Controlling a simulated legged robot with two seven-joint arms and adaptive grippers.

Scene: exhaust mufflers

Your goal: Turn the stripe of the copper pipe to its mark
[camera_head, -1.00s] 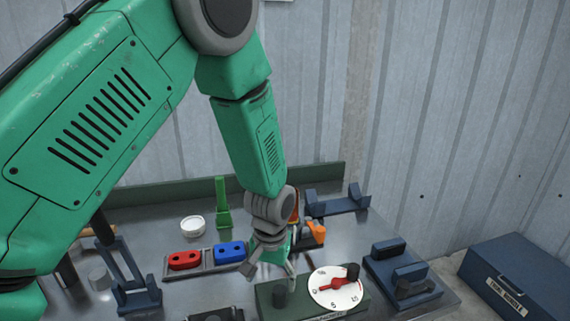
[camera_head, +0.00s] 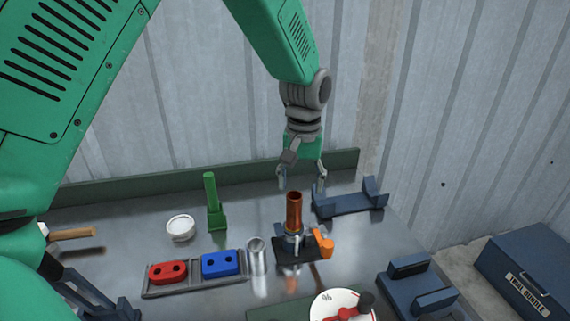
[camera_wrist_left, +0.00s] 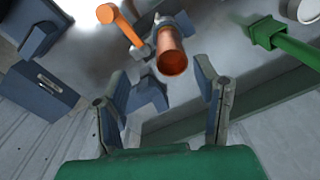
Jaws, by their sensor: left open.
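The copper pipe (camera_head: 294,212) stands upright in a dark clamp base (camera_head: 297,256) with an orange lever (camera_head: 323,243). My left gripper (camera_head: 302,184) is open and empty, above and behind the pipe's top in the head view, apart from it. In the left wrist view the pipe (camera_wrist_left: 173,52) shows its open end, beyond and roughly between the two spread fingers. I cannot make out a stripe or its mark on the pipe in these views. My right gripper is not in view.
A silver cylinder (camera_head: 257,257) stands left of the clamp, beside a tray with red (camera_head: 168,272) and blue (camera_head: 222,263) blocks. A green stand (camera_head: 214,210), white bowl (camera_head: 181,228), blue cradle (camera_head: 350,199) and dial (camera_head: 337,306) are around it.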

